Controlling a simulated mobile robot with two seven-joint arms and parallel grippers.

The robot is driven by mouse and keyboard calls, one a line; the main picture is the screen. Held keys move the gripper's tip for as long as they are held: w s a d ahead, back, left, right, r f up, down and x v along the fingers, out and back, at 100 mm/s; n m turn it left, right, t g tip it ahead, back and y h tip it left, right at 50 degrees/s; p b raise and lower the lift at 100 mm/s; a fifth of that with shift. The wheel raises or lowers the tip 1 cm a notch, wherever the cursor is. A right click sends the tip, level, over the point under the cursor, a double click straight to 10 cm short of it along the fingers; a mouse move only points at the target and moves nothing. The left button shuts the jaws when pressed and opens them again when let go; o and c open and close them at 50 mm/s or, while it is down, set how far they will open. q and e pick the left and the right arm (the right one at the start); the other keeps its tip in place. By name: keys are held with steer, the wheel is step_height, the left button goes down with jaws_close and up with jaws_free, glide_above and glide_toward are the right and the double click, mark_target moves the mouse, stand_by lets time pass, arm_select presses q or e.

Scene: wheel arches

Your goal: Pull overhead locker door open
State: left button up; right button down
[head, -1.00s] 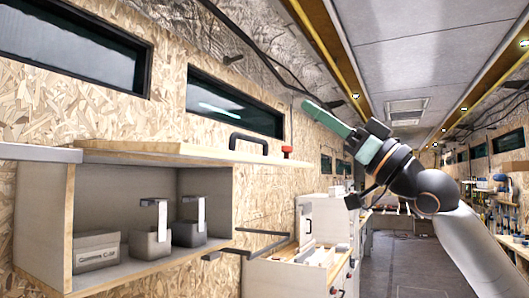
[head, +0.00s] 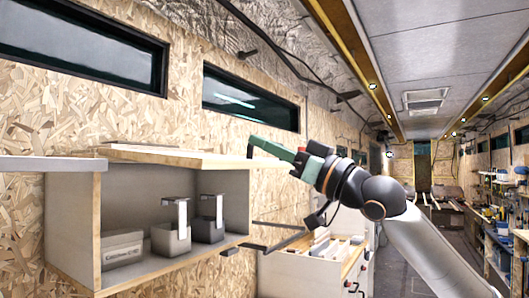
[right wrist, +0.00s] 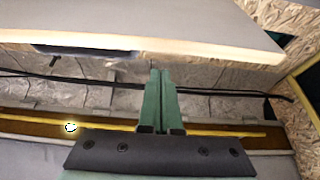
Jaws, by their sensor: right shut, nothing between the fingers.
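The overhead locker (head: 72,225) is mounted on the chipboard wall at left, its front open. Its door (head: 200,158) stands raised, roughly level, above the compartment. The dark handle (head: 249,150) is on the door's top face near the far end, partly hidden by my gripper. My right gripper (head: 254,139) is shut and empty, its green fingertips at or just over the handle; contact cannot be told. In the right wrist view the shut fingers (right wrist: 160,75) point toward the door's pale edge (right wrist: 215,56), with a dark bar, perhaps the handle (right wrist: 85,51), to their left. My left gripper is out of view.
Inside the locker are a labelled grey box (head: 122,249) and two grey bins (head: 171,238) with upright light tabs. Dark bracket arms (head: 275,240) extend beside it. A white drawer cabinet (head: 310,270) stands beyond.

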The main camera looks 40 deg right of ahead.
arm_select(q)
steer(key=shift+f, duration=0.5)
arm_select(e)
step_height(320, 180, down, 2)
steer(key=shift+f, duration=0.15)
arm_select(q)
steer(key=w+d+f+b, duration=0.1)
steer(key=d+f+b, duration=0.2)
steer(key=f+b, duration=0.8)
steer(key=b, duration=0.4)
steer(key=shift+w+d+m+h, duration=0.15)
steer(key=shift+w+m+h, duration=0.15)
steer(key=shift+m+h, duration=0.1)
arm_select(e)
step_height(320, 180, down, 10)
steer(key=w+t+y, duration=0.1)
steer(key=t, duration=0.2)
steer(key=shift+w+a, duration=0.3)
steer(key=shift+w, duration=0.1)
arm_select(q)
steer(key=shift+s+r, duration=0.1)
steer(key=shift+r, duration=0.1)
arm_select(e)
steer(key=shift+r, duration=0.2)
